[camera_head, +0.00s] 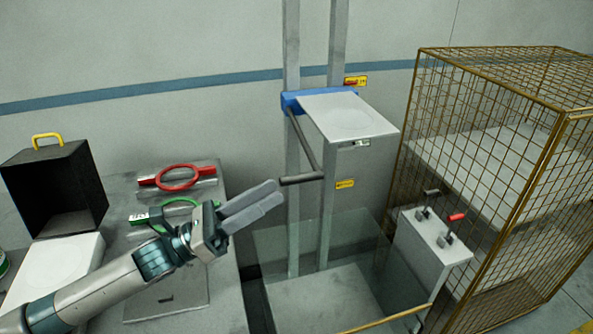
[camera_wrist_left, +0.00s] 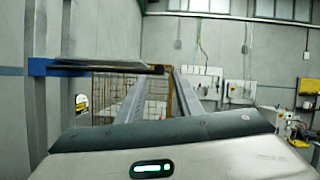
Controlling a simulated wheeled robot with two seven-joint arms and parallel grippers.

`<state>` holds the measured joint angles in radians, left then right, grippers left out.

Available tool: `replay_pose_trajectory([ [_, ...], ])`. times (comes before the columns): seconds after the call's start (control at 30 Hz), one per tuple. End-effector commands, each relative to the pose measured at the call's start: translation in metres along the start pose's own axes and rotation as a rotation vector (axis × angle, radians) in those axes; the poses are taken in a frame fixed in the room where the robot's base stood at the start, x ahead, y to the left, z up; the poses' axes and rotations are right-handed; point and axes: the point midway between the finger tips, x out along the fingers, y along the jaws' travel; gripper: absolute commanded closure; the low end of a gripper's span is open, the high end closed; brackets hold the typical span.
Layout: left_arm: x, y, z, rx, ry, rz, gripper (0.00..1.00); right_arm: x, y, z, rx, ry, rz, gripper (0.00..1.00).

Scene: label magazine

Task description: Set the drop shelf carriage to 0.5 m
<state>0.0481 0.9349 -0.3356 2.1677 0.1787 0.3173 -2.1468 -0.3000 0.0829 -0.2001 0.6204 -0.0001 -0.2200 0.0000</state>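The drop shelf carriage is a blue bracket (camera_head: 292,101) with a pale shelf top (camera_head: 350,115), set high on two upright rails (camera_head: 292,200). A dark handle bar (camera_head: 303,180) hangs from its left side, down and toward me. My left gripper (camera_head: 282,190) points at the bar's grip end, just left of and below it, and appears apart from it. That view also shows the blue bracket (camera_wrist_left: 42,67) and a dark bar or shelf edge reaching right. My right gripper is out of view.
A grey control box (camera_head: 430,245) with a black and a red-tipped lever stands right of the rails, beside a yellow mesh cage (camera_head: 500,150). The bench at left holds a red handle (camera_head: 180,177), a green handle (camera_head: 180,204) and a black open box (camera_head: 55,190).

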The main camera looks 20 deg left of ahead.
Motion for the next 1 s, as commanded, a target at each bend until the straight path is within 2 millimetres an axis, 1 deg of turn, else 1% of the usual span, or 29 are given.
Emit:
replay_pose_trajectory([
  [0.03,0.009,-0.001,0.004,0.0,-0.003,-0.002,0.67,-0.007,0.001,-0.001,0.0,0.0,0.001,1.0],
  [0.2,0.033,-0.001,0.005,0.0,-0.002,-0.001,0.67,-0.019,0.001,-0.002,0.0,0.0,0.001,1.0],
  [0.4,0.058,-0.001,0.003,0.0,-0.001,-0.001,0.67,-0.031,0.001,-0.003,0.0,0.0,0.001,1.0],
  [0.5,0.066,-0.001,0.002,0.0,-0.001,-0.001,0.67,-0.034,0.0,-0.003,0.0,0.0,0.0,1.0],
  [0.7,0.072,-0.001,0.0,0.0,0.0,-0.001,0.67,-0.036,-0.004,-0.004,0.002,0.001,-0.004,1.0],
  [0.97,0.072,-0.001,0.0,0.0,0.001,-0.001,0.67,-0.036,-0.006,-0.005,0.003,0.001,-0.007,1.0],
  [1.0,0.072,-0.001,0.0,0.0,0.001,-0.001,0.77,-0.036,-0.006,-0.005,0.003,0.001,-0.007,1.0],
])
